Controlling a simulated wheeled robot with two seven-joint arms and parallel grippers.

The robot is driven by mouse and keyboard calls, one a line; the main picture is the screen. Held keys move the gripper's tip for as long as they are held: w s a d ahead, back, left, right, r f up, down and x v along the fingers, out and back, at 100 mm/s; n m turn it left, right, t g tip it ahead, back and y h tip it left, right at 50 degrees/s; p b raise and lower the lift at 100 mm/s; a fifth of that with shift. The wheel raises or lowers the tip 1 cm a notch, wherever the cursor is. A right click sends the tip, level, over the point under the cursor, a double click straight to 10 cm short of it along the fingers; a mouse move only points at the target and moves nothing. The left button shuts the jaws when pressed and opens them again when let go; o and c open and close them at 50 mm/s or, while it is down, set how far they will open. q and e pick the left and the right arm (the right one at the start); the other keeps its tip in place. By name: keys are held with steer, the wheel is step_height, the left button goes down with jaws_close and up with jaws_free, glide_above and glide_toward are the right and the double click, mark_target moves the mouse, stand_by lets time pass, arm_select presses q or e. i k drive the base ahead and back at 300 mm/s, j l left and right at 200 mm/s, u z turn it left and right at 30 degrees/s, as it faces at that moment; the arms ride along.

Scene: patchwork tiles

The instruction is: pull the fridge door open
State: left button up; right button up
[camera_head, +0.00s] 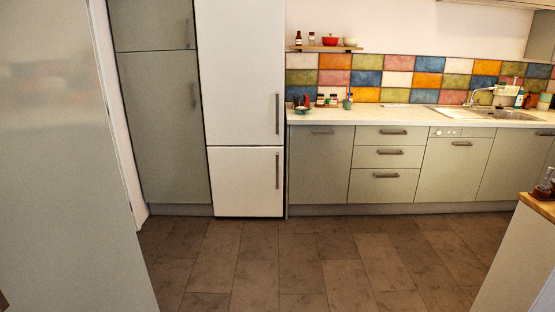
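The white fridge (240,75) stands against the back wall, left of the counter. Its tall upper door is shut and has a vertical grey handle (277,113) near the right edge. A shorter lower door (245,182) is also shut, with its own vertical handle (277,170) at the right. The fridge is some way off across the floor. Neither of my grippers shows in the head view.
Tall grey-green cabinets (160,110) adjoin the fridge on the left. A counter (400,117) with drawers and a sink (505,114) runs right. A large pale panel (65,160) fills the near left. A wood-topped unit (540,207) stands near right. The tiled floor (300,265) between is clear.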

mark_target(240, 43)
steer(key=i, duration=2.5)
